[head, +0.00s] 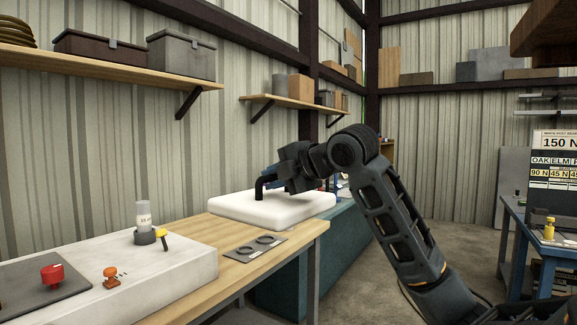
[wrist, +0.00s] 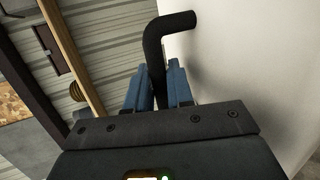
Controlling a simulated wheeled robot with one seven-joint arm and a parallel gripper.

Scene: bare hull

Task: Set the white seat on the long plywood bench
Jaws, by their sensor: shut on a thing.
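The white seat (head: 285,207) is a thick, flat white slab with a black bent handle (head: 259,188) standing up from it. It lies roughly level at the far end of the plywood-topped bench (head: 225,231); I cannot tell whether it touches the top. My gripper (head: 276,180) is shut on the handle. In the wrist view, the blue fingers of my gripper (wrist: 160,85) close around the black handle (wrist: 155,50), and the white seat (wrist: 250,60) fills the right side. The handle's lower part is hidden by the fingers there.
A grey plate with two rings (head: 255,248) lies on the bench in front of the seat. Wall shelves hang above.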

